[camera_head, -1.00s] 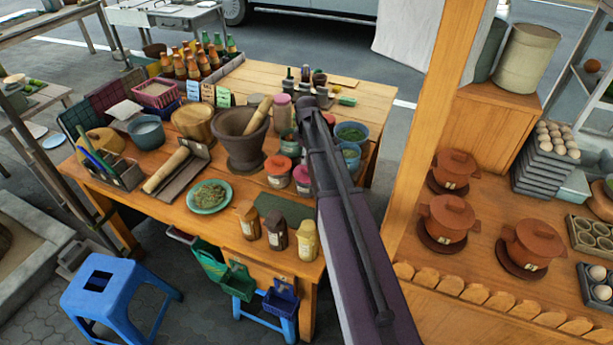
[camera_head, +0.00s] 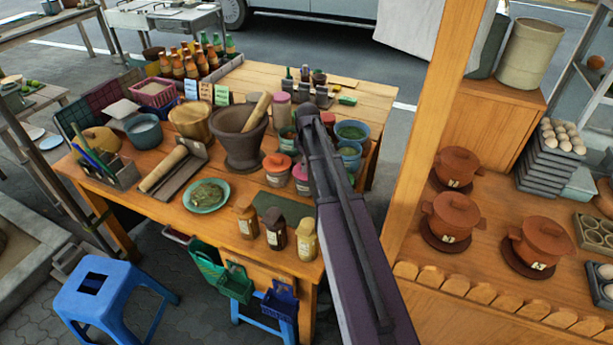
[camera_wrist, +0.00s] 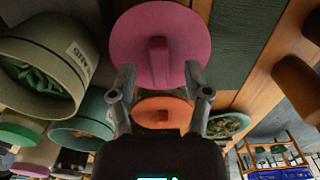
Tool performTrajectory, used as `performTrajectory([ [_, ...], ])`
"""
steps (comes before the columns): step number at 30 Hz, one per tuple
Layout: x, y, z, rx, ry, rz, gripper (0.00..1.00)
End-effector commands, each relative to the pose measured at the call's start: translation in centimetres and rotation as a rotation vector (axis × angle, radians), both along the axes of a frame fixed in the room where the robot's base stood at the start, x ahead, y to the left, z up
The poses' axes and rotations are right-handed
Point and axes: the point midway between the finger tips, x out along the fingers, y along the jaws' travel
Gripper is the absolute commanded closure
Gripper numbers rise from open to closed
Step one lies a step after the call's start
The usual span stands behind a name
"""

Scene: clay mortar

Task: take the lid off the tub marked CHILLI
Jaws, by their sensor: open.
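In the wrist view, a round pink lid (camera_wrist: 185,35) with an upright bar handle (camera_wrist: 158,60) lies just beyond my gripper (camera_wrist: 159,78). The gripper is open, one finger on each side of the handle's line, with gaps between. An orange lid (camera_wrist: 163,113) shows lower, partly behind the gripper body. In the head view, a tub with an orange-red lid (camera_head: 278,162) and a tub with a pink lid (camera_head: 300,174) stand near the table's right side. My arm partly covers the pink one and hides my gripper. I cannot read CHILLI on any tub.
A stone mortar (camera_head: 240,150) with a pestle stands left of the tubs. Blue tubs (camera_head: 351,131) stand behind and right of the arm. Several small jars (camera_head: 276,230) line the front edge, beside a dark green mat (camera_head: 282,202). A wooden post (camera_head: 432,110) rises on the right.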

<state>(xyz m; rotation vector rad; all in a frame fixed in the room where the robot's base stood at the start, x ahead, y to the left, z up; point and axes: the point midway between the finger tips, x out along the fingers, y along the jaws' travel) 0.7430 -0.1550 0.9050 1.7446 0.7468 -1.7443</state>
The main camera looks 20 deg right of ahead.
Motion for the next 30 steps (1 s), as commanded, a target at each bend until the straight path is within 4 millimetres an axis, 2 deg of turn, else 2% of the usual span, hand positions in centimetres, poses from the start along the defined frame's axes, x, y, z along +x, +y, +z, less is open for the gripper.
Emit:
performTrajectory([
  [1, 0.01, 0.0, -0.71, 0.0, 0.0, 0.0, 0.37],
  [6, 0.02, 0.04, -1.3, 0.0, 0.0, 0.0, 0.37],
  [26, 0.03, 0.11, -1.31, 0.0, 0.0, 0.001, 0.37],
  [30, 0.05, 0.11, -1.31, 0.0, 0.0, 0.001, 0.79],
])
